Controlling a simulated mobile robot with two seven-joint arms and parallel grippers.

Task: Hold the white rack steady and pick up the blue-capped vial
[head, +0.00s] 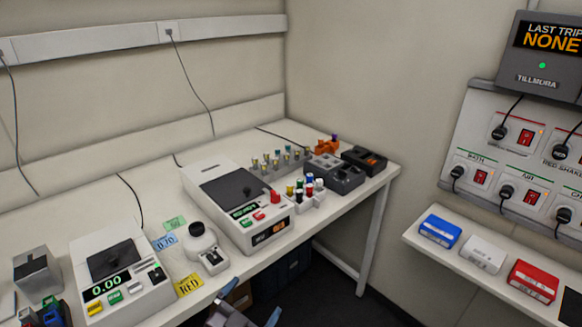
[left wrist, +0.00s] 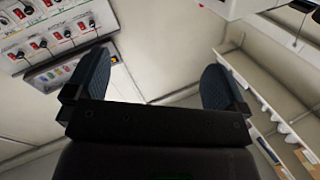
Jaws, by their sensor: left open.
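A small white rack (head: 305,199) stands near the front edge of the bench, right of the larger white instrument. It holds several vials with yellow, blue, red, green and white caps. The blue-capped vial (head: 309,178) appears at its back, partly hidden among the others. My left gripper (head: 243,317) shows at the bottom edge of the head view, below the bench front and well away from the rack. In the left wrist view the left gripper (left wrist: 160,82) is open, with nothing between its fingers. My right gripper is not in view.
The larger instrument (head: 238,205) stands left of the rack. Grey blocks (head: 335,172), a long vial rack (head: 280,162) and an orange item (head: 327,146) are behind it. A smaller instrument (head: 119,279) is at left. A wall shelf (head: 493,270) holds coloured boxes.

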